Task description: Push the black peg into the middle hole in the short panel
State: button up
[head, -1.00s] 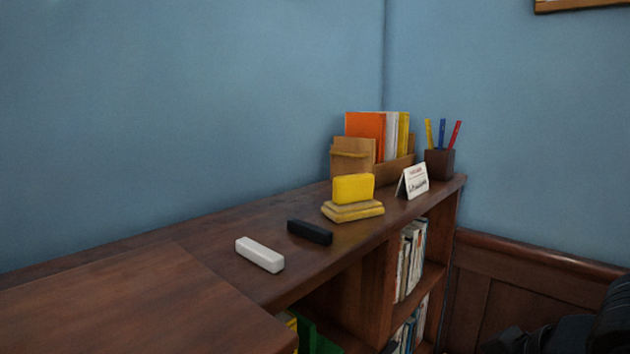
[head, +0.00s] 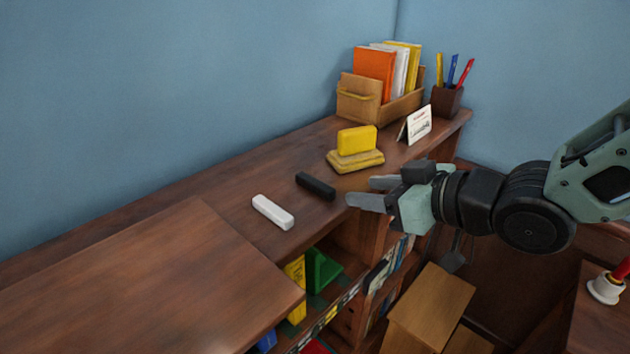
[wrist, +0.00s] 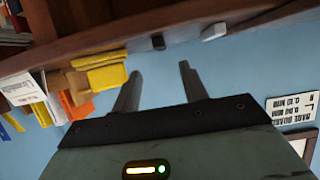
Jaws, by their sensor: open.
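The black peg (head: 316,186) lies on the dark wood bookcase top, between a white peg (head: 272,212) and a yellow block. It also shows small at the top of the wrist view (wrist: 158,42). My gripper (head: 362,191) reaches in from the right, to the right of the black peg and apart from it. Its two fingers are spread with nothing between them, as the wrist view also shows (wrist: 158,72). I cannot make out a short panel with a middle hole in either view.
The yellow block (head: 357,140) on its flat base, a small card (head: 418,124), a wooden file holder (head: 358,98) and a pen cup (head: 446,101) stand toward the corner. A raised wood top (head: 150,285) lies front left. Shelves below hold books and a green object (head: 320,270).

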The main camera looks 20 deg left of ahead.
aim_at(323, 185)
jog(key=p+x, duration=0.1)
jog(key=x, duration=0.4)
jog(key=shift+w+a, duration=0.1)
jog(key=shift+a, duration=0.05)
jog(key=shift+p+x, duration=1.45)
jog(key=shift+x, duration=1.15)
grip_shut()
